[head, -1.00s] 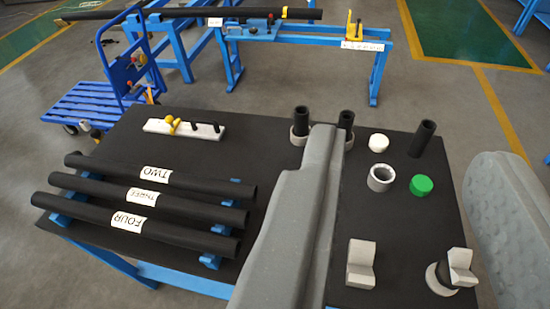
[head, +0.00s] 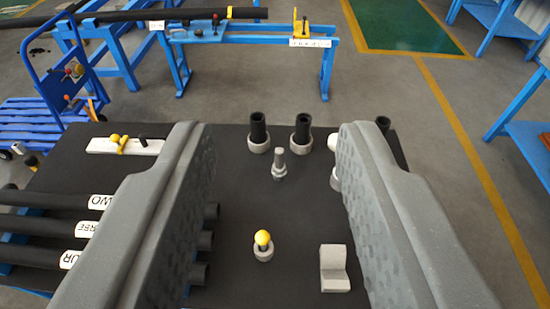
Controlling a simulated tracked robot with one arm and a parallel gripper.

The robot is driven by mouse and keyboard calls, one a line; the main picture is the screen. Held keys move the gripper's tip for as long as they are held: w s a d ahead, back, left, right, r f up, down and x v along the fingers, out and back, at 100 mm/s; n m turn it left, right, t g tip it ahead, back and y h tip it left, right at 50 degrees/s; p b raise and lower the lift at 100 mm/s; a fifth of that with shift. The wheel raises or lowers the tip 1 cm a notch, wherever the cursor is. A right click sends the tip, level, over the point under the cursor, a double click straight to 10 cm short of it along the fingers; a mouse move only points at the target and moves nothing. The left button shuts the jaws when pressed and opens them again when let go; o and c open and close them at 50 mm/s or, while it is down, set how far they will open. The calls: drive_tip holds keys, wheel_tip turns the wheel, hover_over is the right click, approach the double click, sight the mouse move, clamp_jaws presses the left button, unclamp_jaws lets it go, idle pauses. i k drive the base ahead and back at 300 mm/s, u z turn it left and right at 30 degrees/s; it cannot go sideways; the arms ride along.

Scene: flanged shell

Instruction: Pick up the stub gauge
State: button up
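My gripper (head: 272,140) is open, its two large grey fingers spread wide and nothing held between them. In the gap stand a grey stepped metal piece (head: 279,165), upright, and nearer me a yellow-knobbed piece (head: 263,240) in a light grey ring (head: 263,254). Both are on the black table top (head: 290,210), apart from the fingers in the picture. I cannot tell for sure which of them is the stub gauge. Another yellow-knobbed piece (head: 122,141) lies on a white block at the left, partly behind the left finger.
Two black tubes (head: 258,128) (head: 302,128) stand in grey rings at the table's back. A pale angled block (head: 335,268) sits near the right finger. Labelled black bars (head: 60,230) lie at the left. The right finger hides part of the things on the right.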

sight(278, 171)
drive_tip(key=i, duration=0.85)
drive_tip(key=z, duration=0.1)
